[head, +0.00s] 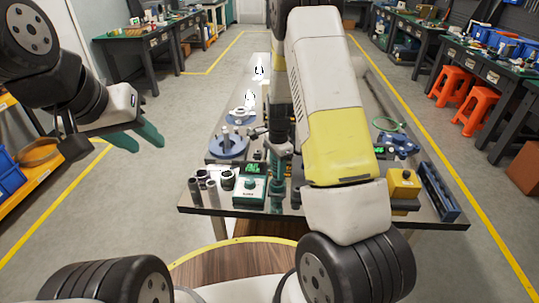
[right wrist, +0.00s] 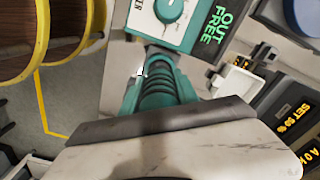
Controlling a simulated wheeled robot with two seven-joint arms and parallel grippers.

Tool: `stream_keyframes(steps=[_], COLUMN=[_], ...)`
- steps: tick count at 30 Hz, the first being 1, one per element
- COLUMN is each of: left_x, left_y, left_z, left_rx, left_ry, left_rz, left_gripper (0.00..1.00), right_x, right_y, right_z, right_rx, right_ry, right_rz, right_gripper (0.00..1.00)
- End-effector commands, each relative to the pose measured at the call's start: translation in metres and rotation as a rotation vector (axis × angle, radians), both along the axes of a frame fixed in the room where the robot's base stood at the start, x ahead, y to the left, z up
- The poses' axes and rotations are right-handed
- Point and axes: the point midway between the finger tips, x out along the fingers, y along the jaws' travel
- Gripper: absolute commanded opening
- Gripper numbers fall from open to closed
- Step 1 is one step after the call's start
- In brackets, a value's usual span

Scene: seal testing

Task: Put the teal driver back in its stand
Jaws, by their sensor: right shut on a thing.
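The teal driver shows in the right wrist view as a ribbed teal handle (right wrist: 160,95), between the fingers of my right gripper (right wrist: 158,78). My right gripper is shut on it. In the head view my right arm hides much of this area, and a teal upright part (head: 277,180) shows beside the arm, where driver and finger are hard to tell apart. Whether the driver touches a stand is hidden, and I cannot make out the stand. My left gripper (head: 149,147) has teal fingers spread apart, empty, left of the table and above the floor.
Dark cylinders (head: 212,192) stand further left. A yellow box (head: 404,184) and a dark blue rack (head: 437,192) stand on the right. Blue round fixtures (head: 229,144) lie behind.

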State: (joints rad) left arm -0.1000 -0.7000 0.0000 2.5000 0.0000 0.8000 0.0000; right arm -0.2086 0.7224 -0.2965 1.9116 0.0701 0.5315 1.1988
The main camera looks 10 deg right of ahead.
Motion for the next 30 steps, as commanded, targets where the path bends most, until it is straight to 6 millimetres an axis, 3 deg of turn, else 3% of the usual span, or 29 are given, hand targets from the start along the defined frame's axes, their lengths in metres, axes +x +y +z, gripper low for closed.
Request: stream_keyframes(steps=[14, 15, 18, 30], left_x=[0.0000, 0.0000, 0.0000, 0.0000], left_y=[0.0000, 0.0000, 0.0000, 0.0000], left_z=[0.0000, 0.0000, 0.0000, 0.0000], left_rx=[0.000, 0.000, 0.000, 0.000], left_ry=[0.000, 0.000, 0.000, 0.000], left_rz=[0.000, 0.000, 0.000, 0.000], left_gripper=[0.36, 0.36, 0.36, 0.36], right_x=[0.0007, 0.0008, 0.0007, 0.0004], right_y=[-0.0001, -0.0001, -0.0001, 0.0001], right_z=[-0.0020, -0.0020, -0.0021, 0.0037], right_rx=[0.000, 0.000, 0.000, 0.000], right_ry=[-0.002, -0.002, -0.002, -0.001], right_rz=[0.000, 0.000, 0.000, 0.000], right_gripper=[0.00, 0.40, 0.60, 0.62])
